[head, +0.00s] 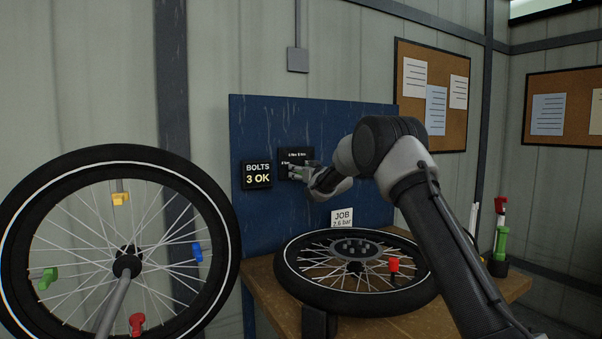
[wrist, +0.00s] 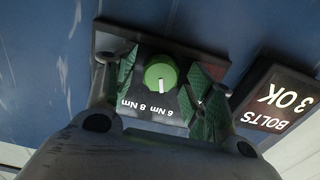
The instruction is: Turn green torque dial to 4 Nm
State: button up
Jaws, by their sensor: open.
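The green torque dial (wrist: 160,74) sits on a dark panel (wrist: 184,52) in the wrist view. Its white pointer mark points down in that picture, toward the upside-down "6 Nm 8 Nm" print. My gripper (wrist: 164,76) is open, with one green-padded finger on each side of the dial. Gaps show between the dial and both fingers; I see no grip on it. In the head view the panel (head: 296,154) shows "6 Nm 8 Nm" along its top and a small "4 Nm" label at its left. My gripper (head: 304,173) covers most of the dial there.
A "BOLTS 3 OK" display (head: 257,175) is beside the panel, on the blue board (head: 345,120). A "JOB 2.6 bar" card (head: 342,218) is below. A wheel (head: 300,303) lies on the wooden bench (head: 508,286); another wheel (head: 226,225) stands at left.

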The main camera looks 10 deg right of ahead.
jog(key=c, duration=1)
jog(key=shift+n, duration=0.3)
jog(key=shift+a+n, duration=0.15)
jog(key=shift+n, duration=3.45)
jog(key=shift+f, duration=0.1)
jog(key=o, duration=1)
